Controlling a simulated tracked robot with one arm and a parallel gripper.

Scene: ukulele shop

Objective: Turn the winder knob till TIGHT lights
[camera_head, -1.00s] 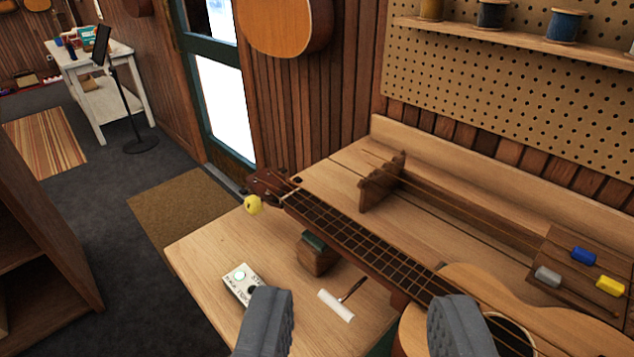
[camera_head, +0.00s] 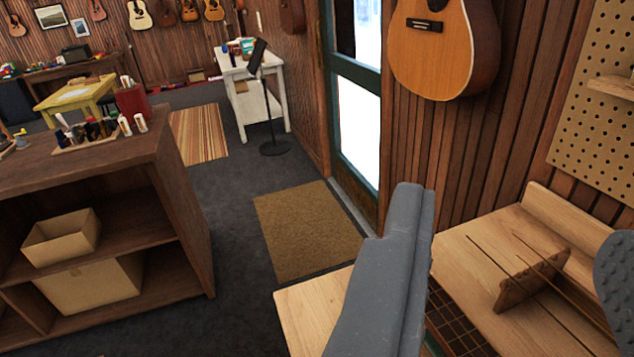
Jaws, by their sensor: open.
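The ukulele's fretboard (camera_head: 455,325) shows in part on the bench (camera_head: 480,245) at the lower right, between my fingers. Its headstock and the yellow winder knob are not visible now; my left finger covers that area. The TIGHT light box is also out of sight. My gripper (camera_head: 510,225) is open and empty, its left finger large in the lower middle and its right finger cut by the right edge. Whether either finger touches anything cannot be told.
A notched wooden rack (camera_head: 532,282) with thin rods stands on the bench right of the fretboard. A guitar (camera_head: 445,50) hangs on the wall behind. A brown shelf unit (camera_head: 190,215) stands at left. Dark floor and a tan mat (camera_head: 305,230) lie clear between.

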